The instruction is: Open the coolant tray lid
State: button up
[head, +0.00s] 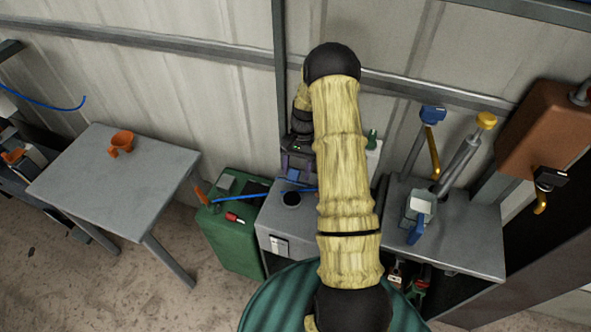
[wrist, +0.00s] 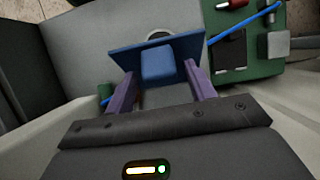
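A blue plate with a raised blue block (wrist: 158,66), which looks like the lid, lies in front of my gripper in the wrist view. My gripper (wrist: 160,72) has its two purple fingers apart, one on each side of the block, with a gap showing on both sides. A small blue patch (head: 293,175) below my gripper in the head view appears to be the same part. It is on or just above the grey cabinet (head: 277,218), behind a dark round opening (head: 291,199). In the wrist view the plate partly covers a round rim (wrist: 160,36). Whether the fingers touch the plate is unclear.
A green box (head: 235,240) with a red cylinder (head: 234,217) and a blue rod (head: 245,196) stands left of the cabinet. On the right, a grey bench (head: 470,240) carries posts and a container. My arm hides part of the middle.

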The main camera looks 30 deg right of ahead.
jog(key=shift+s+a+r, duration=0.15)
jog(key=shift+a, duration=0.05)
notch_tip(320, 180, up, 10)
jog(key=shift+f+b, duration=0.1)
jog(key=shift+b, duration=0.5)
